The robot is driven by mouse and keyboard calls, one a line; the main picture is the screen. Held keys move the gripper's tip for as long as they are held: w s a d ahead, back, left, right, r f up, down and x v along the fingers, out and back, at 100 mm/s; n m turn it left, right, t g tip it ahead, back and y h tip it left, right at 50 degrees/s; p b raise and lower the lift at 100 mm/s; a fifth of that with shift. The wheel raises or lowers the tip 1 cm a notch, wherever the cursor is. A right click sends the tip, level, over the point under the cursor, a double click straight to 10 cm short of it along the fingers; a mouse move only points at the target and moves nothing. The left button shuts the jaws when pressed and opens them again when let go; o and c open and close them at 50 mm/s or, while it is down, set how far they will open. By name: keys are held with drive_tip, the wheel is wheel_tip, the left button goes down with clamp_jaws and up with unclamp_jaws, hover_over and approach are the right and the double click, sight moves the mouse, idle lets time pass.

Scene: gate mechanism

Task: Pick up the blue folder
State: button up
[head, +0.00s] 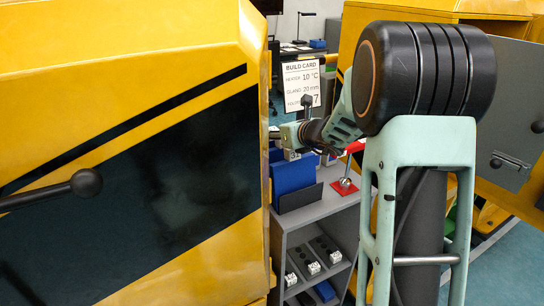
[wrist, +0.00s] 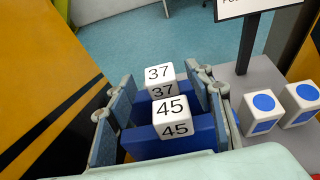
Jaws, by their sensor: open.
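Two blue folders stand one behind the other. In the wrist view the nearer blue folder (wrist: 195,135) carries a white block marked 45 (wrist: 171,112), and the farther folder (wrist: 143,110) has a white block marked 37 (wrist: 160,78). In the head view blue folder faces (head: 293,177) show upright on the grey cabinet top. My gripper (wrist: 162,85) is open, with one finger left and one right of the folders and blocks; it also shows above the folders in the head view (head: 306,152). I cannot tell whether the fingers touch them.
The grey cabinet (head: 318,208) holds several small blocks on its lower shelves. A red plate with a ball (head: 345,184) sits right of the folders. In the wrist view, blue-dotted white blocks (wrist: 264,108) and a sign post (wrist: 248,42) stand right. A yellow machine (head: 130,60) is close left.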

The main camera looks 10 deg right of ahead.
clamp_jaws()
idle(0.5)
